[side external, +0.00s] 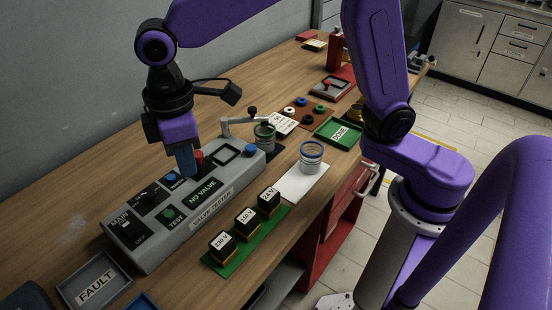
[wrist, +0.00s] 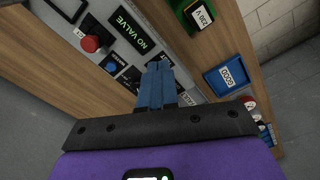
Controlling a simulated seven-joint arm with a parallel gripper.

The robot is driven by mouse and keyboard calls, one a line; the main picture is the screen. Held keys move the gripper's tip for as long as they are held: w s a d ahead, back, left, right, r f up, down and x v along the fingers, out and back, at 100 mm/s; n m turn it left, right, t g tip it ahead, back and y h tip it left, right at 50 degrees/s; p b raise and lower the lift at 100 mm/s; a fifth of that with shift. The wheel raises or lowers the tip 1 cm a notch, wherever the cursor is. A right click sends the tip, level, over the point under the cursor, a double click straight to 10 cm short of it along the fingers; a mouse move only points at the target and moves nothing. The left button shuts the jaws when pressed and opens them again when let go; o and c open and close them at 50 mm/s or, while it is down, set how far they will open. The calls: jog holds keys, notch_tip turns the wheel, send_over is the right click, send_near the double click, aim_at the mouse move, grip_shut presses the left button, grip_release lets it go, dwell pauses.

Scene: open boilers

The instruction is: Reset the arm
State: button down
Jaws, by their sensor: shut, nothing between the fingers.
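My gripper (side external: 187,168) has blue fingers pressed together with nothing between them. It points down over the grey valve tester (side external: 140,237), close above its panel; I cannot tell whether the tips touch it. The shut fingers (wrist: 158,68) also show in the wrist view, over the panel's lower edge area. The tester's display (side external: 202,193) reads "NO VALVE". A red button (wrist: 91,44) is beside the display in the wrist view. The fingers partly cover the panel behind them.
A green strip (side external: 222,268) holds three voltage-labelled blocks in front of the tester. A FAULT tray (side external: 71,298) lies at the near left. A ringed jar (side external: 311,156) stands on a white plate. A green DONE tray (side external: 353,143) is further back. A blue GOOD tray (wrist: 207,80) shows in the wrist view.

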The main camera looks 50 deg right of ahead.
jog(key=s+d+f, duration=0.3)
jog(key=s+d, duration=1.6)
jog(key=d, duration=0.4)
jog(key=shift+s+d, duration=0.2)
jog(key=shift+d, duration=0.1)
